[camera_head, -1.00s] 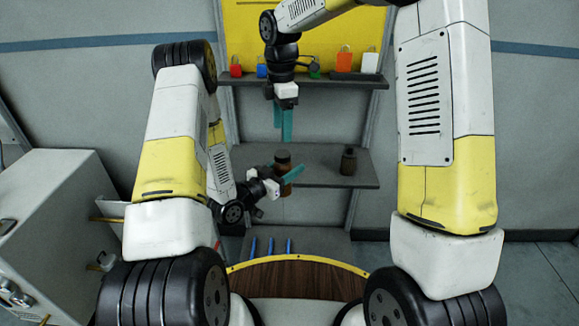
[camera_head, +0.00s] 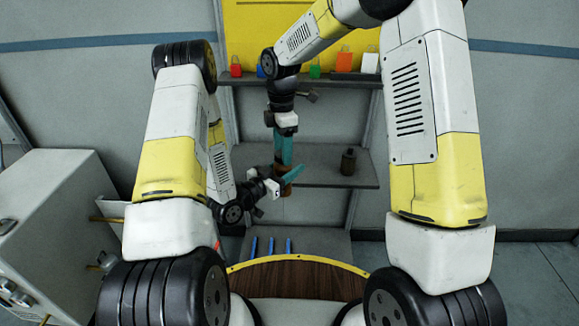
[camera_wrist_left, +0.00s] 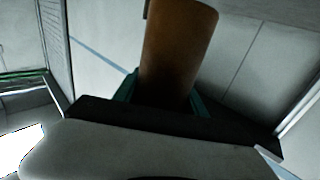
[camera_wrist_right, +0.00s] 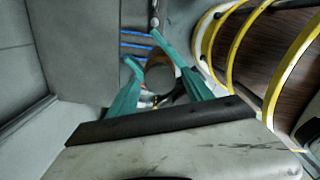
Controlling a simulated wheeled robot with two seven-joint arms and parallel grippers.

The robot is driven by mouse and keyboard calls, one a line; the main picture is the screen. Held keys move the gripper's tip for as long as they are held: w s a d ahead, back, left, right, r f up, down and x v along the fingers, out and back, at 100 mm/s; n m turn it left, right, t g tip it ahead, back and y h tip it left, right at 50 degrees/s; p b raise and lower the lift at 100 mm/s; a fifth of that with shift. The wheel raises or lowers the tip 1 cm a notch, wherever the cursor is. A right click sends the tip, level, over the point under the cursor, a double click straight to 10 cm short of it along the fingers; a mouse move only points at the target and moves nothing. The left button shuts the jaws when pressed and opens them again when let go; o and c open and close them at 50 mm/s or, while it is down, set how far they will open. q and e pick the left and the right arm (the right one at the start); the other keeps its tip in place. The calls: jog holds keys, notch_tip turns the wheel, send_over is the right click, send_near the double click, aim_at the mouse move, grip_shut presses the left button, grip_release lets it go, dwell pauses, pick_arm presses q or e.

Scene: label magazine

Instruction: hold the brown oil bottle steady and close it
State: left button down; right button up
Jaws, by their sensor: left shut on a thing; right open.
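The brown bottle (camera_head: 284,187) is upright in front of the middle shelf, and its top is hidden behind the right fingers in the head view. My left gripper (camera_head: 288,176) is shut on it from the side. In the left wrist view the brown bottle body (camera_wrist_left: 178,50) stands between the teal fingers. My right gripper (camera_head: 284,160) points straight down over the bottle. In the right wrist view its teal fingers (camera_wrist_right: 160,75) are apart, and the round brown bottle (camera_wrist_right: 160,73) shows between them. I cannot tell whether they touch it.
A second dark bottle (camera_head: 348,162) stands on the middle shelf (camera_head: 325,178) to the right. Coloured padlocks, such as the orange one (camera_head: 344,62), line the upper shelf (camera_head: 345,82). A grey cabinet (camera_head: 55,220) is at the left. Several blue items (camera_head: 270,246) lie below.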

jog(key=shift+f, duration=0.25)
grip_shut()
jog(key=m, duration=1)
jog(key=shift+a+m, duration=0.1)
jog(key=shift+m, duration=0.3)
jog(key=m, duration=0.4)
jog(key=shift+m, duration=0.3)
jog(key=m, duration=0.5)
jog(key=shift+m, duration=0.4)
jog(key=shift+o, duration=0.9)
grip_release()
